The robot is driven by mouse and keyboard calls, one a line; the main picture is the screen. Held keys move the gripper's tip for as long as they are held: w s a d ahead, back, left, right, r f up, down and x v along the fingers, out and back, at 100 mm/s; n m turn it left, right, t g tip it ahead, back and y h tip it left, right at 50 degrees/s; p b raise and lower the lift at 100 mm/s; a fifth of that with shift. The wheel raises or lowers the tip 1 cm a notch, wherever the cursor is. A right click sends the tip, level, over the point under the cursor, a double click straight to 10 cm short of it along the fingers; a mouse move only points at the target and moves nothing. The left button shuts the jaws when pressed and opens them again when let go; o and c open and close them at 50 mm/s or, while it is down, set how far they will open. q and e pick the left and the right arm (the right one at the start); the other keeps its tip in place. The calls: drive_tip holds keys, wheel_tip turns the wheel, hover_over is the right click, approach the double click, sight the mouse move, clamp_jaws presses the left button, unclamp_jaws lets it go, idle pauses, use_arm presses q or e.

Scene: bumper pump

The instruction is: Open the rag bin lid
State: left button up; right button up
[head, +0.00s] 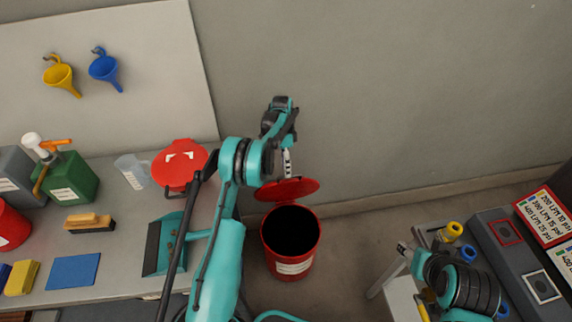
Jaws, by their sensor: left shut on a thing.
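The red rag bin (290,265) stands on the floor, right of the workbench, with a white label on its front. Its dark opening shows, and its red lid (300,187) is raised, tilted up at the back of the rim. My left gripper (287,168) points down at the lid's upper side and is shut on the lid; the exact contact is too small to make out. My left arm passes left of the bin. My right gripper (404,249) is at the lower right, away from the bin, small and partly hidden, its jaw state unclear.
The workbench at left holds a red round container (180,166), a clear jug (131,171), a green can (70,178), a brush (90,223) and a blue cloth (73,271). A grey unit (520,262) with flow signs stands at right. Floor between is clear.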

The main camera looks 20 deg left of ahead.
use_arm(q)
drive_tip(key=v, duration=1.2)
drive_tip(key=s+d+r+n+t+y, duration=0.1)
drive_tip(key=s+d+r+n+t, duration=0.2)
drive_tip(key=s+r, duration=0.5)
drive_tip(key=s+d+r+n+t, duration=0.25)
drive_tip(key=s+r, duration=0.25)
drive_tip(key=r, duration=0.5)
drive_tip(key=s+d+f+n+t, duration=0.2)
drive_tip(key=s+n, duration=0.1)
drive_tip(key=s, duration=0.8)
drive_tip(key=s+d+f+n+t, duration=0.2)
drive_tip(key=s+f+n+t, duration=0.1)
drive_tip(key=s, duration=0.7)
drive_tip(key=shift+s+f+y, duration=0.35)
drive_tip(key=shift+s+y, duration=0.05)
drive_tip(key=shift+n, duration=0.25)
